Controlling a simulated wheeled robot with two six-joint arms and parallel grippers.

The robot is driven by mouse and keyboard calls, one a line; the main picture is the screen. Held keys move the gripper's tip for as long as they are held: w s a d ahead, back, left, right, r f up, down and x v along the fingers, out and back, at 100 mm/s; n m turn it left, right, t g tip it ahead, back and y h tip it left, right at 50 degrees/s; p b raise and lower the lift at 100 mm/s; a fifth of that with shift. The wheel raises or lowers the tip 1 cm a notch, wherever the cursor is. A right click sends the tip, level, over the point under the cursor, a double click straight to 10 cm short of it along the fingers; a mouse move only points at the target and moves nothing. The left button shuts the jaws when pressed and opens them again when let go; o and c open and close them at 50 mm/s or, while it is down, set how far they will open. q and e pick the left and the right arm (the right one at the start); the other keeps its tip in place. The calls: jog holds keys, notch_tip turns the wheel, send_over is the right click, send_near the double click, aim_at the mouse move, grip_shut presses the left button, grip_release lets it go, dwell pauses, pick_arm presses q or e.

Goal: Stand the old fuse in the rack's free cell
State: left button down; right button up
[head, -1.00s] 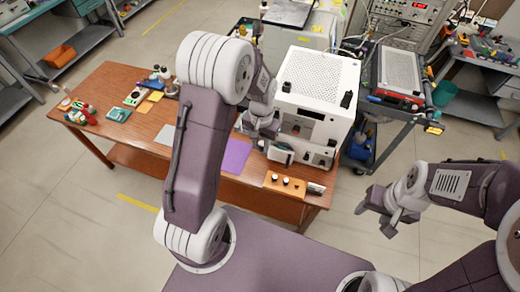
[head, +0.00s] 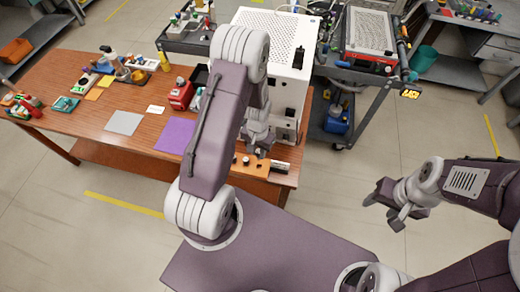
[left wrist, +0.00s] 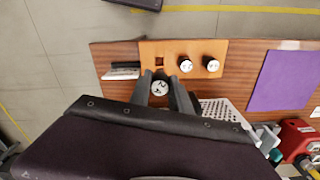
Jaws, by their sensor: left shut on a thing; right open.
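The old fuse (left wrist: 160,88), with a round white marked top, is between the fingers of my left gripper (left wrist: 161,80) in the left wrist view. That gripper (head: 258,148) is shut on it close above the orange rack (head: 263,164), at the table's front edge. The left wrist view shows the rack (left wrist: 198,48) with two white-topped fuses (left wrist: 186,66) standing in it and a dark square free cell (left wrist: 159,61) beside them. The held fuse is apart from that cell in this view; its lower end is hidden. My right gripper (head: 390,205) is open and empty over the floor.
A small black-and-white item (head: 280,166) sits beside the rack. The white machine (head: 288,100) stands close behind it. A purple mat (head: 173,136), a grey mat (head: 124,123) and a red box (head: 181,96) lie farther left on the wooden table.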

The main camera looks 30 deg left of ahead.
pick_arm(q)
jog(key=shift+d, duration=0.1)
jog(key=shift+w+f, duration=0.1)
jog(key=shift+f+b, duration=0.6)
jog(key=shift+f, duration=0.05)
notch_tip(320, 180, down, 3)
jog(key=shift+b, duration=1.15)
jog(key=shift+f+b, duration=0.5)
jog(key=shift+f, duration=0.2)
jog(key=shift+r+p, duration=0.1)
jog(key=shift+p, duration=0.2)
jog(key=shift+f+b, duration=1.25)
jog(key=shift+f, duration=0.4)
